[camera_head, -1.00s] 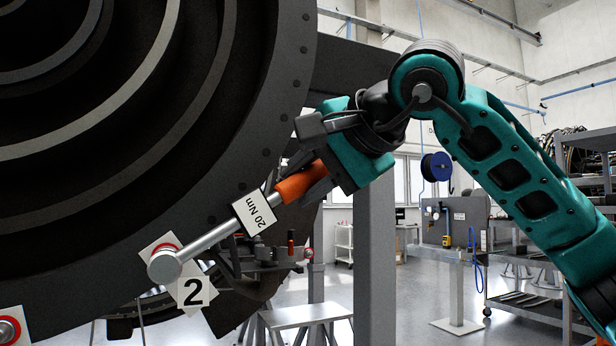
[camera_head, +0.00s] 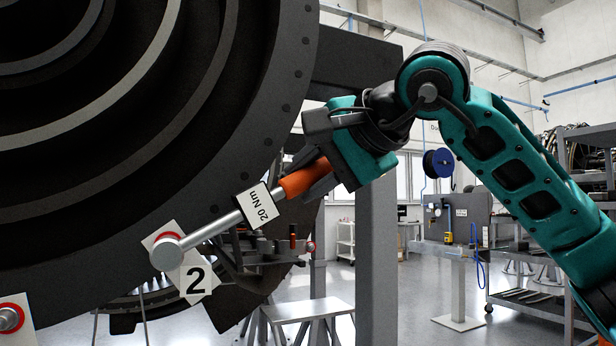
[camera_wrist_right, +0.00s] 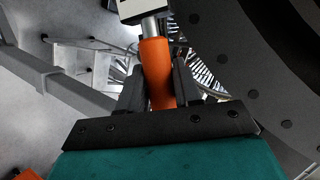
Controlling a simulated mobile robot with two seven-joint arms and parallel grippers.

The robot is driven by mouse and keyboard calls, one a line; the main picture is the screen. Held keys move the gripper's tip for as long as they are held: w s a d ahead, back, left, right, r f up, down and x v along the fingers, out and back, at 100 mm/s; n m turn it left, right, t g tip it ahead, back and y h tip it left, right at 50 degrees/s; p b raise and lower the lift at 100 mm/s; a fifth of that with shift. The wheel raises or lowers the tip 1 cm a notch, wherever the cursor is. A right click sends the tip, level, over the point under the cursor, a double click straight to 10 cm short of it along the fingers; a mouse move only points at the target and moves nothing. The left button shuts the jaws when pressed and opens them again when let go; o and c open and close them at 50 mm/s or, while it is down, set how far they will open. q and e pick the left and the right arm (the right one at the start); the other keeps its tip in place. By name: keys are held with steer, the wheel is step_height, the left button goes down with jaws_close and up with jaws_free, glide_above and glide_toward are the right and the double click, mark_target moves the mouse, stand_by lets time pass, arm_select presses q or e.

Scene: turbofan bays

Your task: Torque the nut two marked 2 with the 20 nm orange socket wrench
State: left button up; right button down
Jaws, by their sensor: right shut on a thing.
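The orange-handled socket wrench (camera_head: 220,226) bears a white "20 Nm" label. My right gripper (camera_head: 313,181) is shut on its orange handle, which also shows between the fingers in the right wrist view (camera_wrist_right: 157,75). The wrench slants down to the left. Its round silver head (camera_head: 166,254) covers the nut at the plate marked 2 (camera_head: 197,281); a red ring shows around the head's upper edge. The nut itself is hidden, so I cannot tell how fully the socket sits on it. My left gripper is not in view.
The dark turbofan casing (camera_head: 225,150) fills the left side. Another red-ringed nut (camera_head: 10,318) sits on a white plate at the lower left. A grey post (camera_head: 376,255) stands behind my right gripper. A small grey table (camera_head: 306,311) stands below, and shelving (camera_head: 540,290) is at the right.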

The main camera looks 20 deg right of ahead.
steer(key=shift+d+f+b, duration=0.3)
steer(key=shift+f+b, duration=0.05)
steer(key=shift+b, duration=0.1)
steer(key=shift+d+f+m+y+b, duration=0.2)
steer(key=shift+f+m+b, duration=0.1)
steer(key=shift+f+b, duration=0.35)
steer(key=shift+d+f+m+y+b, duration=0.2)
steer(key=shift+f+m+b, duration=0.15)
steer(key=shift+b, duration=0.35)
steer(key=shift+d+f+m+y+b, duration=0.15)
steer(key=shift+f+m+b, duration=0.1)
steer(key=shift+f+b, duration=0.4)
steer(key=shift+d+f+m+y+b, duration=0.2)
steer(key=shift+f+b, duration=0.2)
steer(key=shift+b, duration=0.35)
steer(key=shift+a, duration=0.1)
steer(key=shift+d+f+m+t+y+b, duration=0.2)
steer(key=shift+f+m+t+y+b, duration=0.15)
steer(key=shift+f+b, duration=0.85)
steer(key=shift+r, duration=0.2)
